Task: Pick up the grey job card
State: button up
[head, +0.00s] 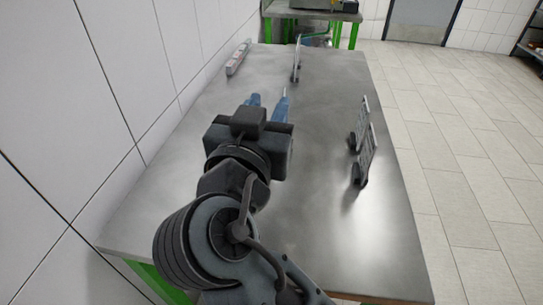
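Several thin grey upright pieces stand on the steel table (325,200), each on dark feet. One piece (297,60) is near the far end, seen almost edge-on. Two more stand close together at the right edge, a farther one (361,122) and a nearer one (367,155). I cannot tell which of them, if any, is the grey job card. My gripper (268,101) is over the left-middle of the table, pointing to the far end. Its two blue fingers are apart, with nothing clearly seen between them. My wrist hides part of the table.
A pale power-strip-like bar (238,57) lies along the wall at the far left. The white tiled wall (60,110) closes off the left side. The middle and near right of the table are clear. Another green-legged table (312,14) stands beyond, and tiled floor (460,140) is to the right.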

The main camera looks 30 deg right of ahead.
notch_tip(320, 180, down, 8)
jog(key=shift+p+x, duration=0.6)
jog(key=shift+x, duration=3.25)
jog(key=shift+a+f, duration=0.1)
jog(key=shift+c, duration=0.3)
grip_shut()
